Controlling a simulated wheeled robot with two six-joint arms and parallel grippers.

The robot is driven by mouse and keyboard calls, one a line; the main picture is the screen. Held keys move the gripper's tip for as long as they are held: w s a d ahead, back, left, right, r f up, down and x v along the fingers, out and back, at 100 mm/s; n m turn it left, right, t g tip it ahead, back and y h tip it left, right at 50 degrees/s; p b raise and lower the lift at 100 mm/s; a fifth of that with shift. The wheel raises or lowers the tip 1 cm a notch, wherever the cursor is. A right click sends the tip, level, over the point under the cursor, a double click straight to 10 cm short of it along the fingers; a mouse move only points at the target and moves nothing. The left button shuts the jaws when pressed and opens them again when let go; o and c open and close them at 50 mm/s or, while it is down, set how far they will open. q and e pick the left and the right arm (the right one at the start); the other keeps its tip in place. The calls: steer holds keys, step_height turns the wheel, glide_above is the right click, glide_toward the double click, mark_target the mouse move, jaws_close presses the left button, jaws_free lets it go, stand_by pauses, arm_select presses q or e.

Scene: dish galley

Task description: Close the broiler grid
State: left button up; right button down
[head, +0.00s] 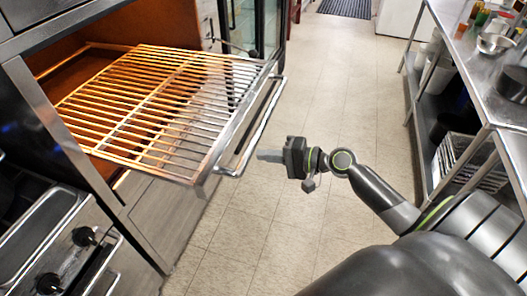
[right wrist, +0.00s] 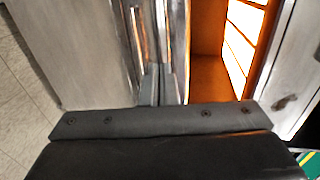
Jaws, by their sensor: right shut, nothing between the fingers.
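The broiler grid (head: 160,100), a rack of metal bars glowing orange toward the back, is pulled out of the broiler opening in the head view. Its front has a metal panel with a long bar handle (head: 262,124). My right gripper (head: 262,155) is shut and empty, just in front of the handle's near end. In the right wrist view the shut fingertips (right wrist: 160,85) point at upright metal edges of the grid front. I cannot tell whether they touch. My left gripper is not in view.
The broiler's orange interior (right wrist: 208,62) shows in the right wrist view. A stove with black knobs (head: 84,237) stands at lower left. A steel shelf table (head: 478,75) with bowls and a rack stands at right. The tiled floor (head: 325,90) between is clear.

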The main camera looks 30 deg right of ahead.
steer(key=shift+w+a+f, duration=0.1)
steer(key=shift+w+a, duration=0.25)
steer(key=shift+w+a, duration=0.3)
steer(key=shift+w, duration=0.1)
glide_toward(156, 126)
steer(key=s+d+f, duration=0.2)
steer(key=s+d, duration=0.1)
steer(key=s+d+f, duration=0.1)
steer(key=s, duration=0.1)
steer(key=shift+s+d+f, duration=0.15)
steer(key=shift+d, duration=0.2)
steer(key=b+x, duration=0.1)
steer(key=x, duration=0.4)
steer(key=r+b+x, duration=0.1)
steer(key=b+x, duration=0.1)
steer(key=x, duration=0.3)
steer(key=r+b+x, duration=0.1)
steer(key=b+x, duration=0.1)
steer(key=x, duration=0.4)
steer(key=shift+a+r, duration=0.2)
steer(key=shift+r, duration=0.05)
steer(key=shift+w+a+b, duration=0.2)
steer(key=shift+w+b, duration=0.1)
steer(key=shift+w, duration=0.15)
steer(key=shift+r, duration=0.35)
steer(key=shift+r, duration=0.15)
